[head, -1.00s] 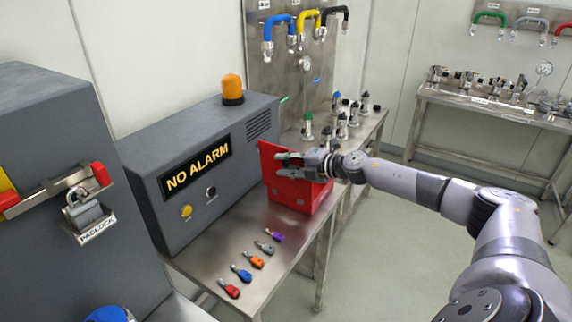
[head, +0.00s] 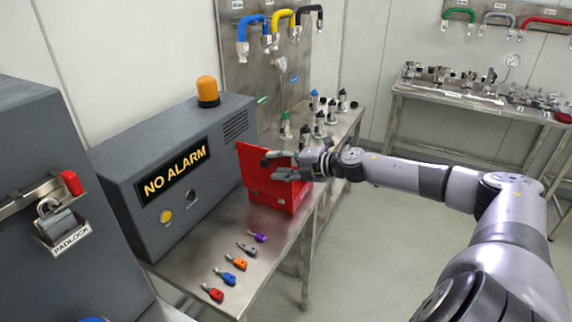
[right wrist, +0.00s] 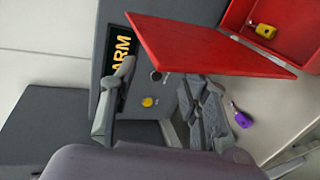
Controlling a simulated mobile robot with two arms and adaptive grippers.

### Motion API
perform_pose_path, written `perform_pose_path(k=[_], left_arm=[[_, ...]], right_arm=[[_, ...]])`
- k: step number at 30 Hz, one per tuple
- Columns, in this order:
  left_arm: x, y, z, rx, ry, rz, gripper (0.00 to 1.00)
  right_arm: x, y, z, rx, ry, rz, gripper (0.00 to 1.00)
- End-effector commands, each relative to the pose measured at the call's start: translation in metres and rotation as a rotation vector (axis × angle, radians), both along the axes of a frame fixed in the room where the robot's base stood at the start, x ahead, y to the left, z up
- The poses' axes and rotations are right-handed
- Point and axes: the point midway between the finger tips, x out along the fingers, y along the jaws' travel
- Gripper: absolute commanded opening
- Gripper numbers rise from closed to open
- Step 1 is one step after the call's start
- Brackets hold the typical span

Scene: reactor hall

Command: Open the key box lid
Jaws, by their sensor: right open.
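The red key box (head: 281,198) stands on the steel table, right of the grey alarm cabinet. Its lid (head: 247,168) is swung up and stands on the cabinet side. In the right wrist view the lid (right wrist: 205,45) is wide of the box (right wrist: 290,25), whose inside shows with a yellow key (right wrist: 265,31). My right gripper (head: 271,164) is over the box beside the lid and hides part of both. In the right wrist view its fingers (right wrist: 160,105) are apart with nothing between them. I cannot tell whether a finger touches the lid. My left gripper is not in view.
The NO ALARM cabinet (head: 172,172) with an orange beacon (head: 207,91) stands left of the box. Several coloured keys lie along the table (head: 222,262) in front, the purple one (head: 258,237) nearest the box. Valve fittings (head: 320,120) stand behind. A padlock (head: 54,218) hangs at the left.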

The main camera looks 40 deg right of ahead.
Motion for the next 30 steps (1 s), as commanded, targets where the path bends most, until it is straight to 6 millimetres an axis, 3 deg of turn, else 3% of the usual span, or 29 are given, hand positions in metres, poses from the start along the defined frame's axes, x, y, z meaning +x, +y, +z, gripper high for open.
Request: perform_pose_path(k=[13,30], left_arm=[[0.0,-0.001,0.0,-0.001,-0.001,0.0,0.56],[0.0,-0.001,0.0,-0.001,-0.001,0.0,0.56]], right_arm=[[-0.022,-0.008,0.006,-0.001,0.004,-0.002,0.42],[-0.024,-0.008,0.009,-0.001,-0.002,0.001,0.42]])
